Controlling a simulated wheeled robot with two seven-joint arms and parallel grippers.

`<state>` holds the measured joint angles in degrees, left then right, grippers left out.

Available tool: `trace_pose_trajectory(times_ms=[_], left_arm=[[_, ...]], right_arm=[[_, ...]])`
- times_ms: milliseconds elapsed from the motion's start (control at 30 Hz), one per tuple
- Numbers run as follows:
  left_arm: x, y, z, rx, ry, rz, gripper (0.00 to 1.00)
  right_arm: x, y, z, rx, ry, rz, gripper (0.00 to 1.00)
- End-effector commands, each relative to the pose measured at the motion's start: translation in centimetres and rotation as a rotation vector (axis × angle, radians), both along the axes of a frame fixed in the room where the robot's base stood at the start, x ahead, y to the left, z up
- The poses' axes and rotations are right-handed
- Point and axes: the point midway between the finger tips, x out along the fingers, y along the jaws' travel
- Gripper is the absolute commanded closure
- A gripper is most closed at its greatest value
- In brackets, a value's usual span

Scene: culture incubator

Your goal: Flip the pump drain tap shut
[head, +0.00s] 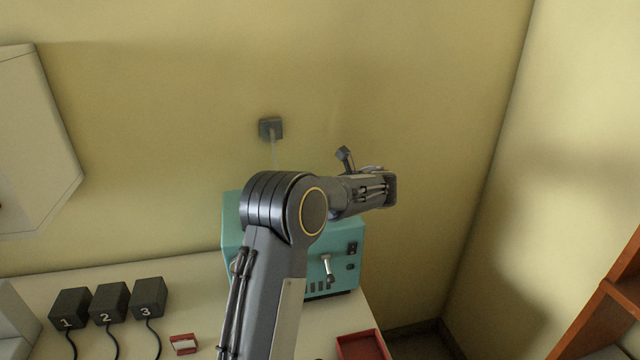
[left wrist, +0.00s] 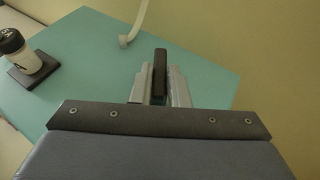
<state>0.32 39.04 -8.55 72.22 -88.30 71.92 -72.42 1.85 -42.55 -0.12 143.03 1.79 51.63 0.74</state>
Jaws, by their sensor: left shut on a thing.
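The teal pump box (head: 347,232) stands on the bench against the back wall, partly hidden by my left arm. A pale lever (head: 328,268), which looks like the drain tap, hangs on its front, slightly tilted. My left arm reaches across above the box. In the left wrist view, my left gripper (left wrist: 158,85) is shut on a dark narrow bar (left wrist: 160,62) over the teal surface (left wrist: 95,55). I cannot tell what the bar belongs to. The front lever does not show in that view. My right gripper is not in view.
Black blocks marked 1, 2 and 3 (head: 108,302) with cords stand on the bench left. A red-and-white item (head: 183,344) and red tray (head: 362,346) lie near the front. A pale tube (left wrist: 134,25) and black-capped bottle (left wrist: 22,52) show in the wrist view.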

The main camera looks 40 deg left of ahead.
Motion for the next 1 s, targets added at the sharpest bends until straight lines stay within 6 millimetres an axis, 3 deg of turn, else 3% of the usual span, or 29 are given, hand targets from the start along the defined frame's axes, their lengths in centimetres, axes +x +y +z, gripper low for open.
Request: trace_pose_trajectory(times_ms=[400, 1000], left_arm=[[0.2, -0.02, -0.05, 0.004, -0.003, 0.384, 1.0], [0.14, 0.05, -0.08, 0.001, -0.002, 0.607, 1.0]], right_arm=[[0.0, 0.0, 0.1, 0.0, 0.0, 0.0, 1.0], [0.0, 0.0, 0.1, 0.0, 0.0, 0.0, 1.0]])
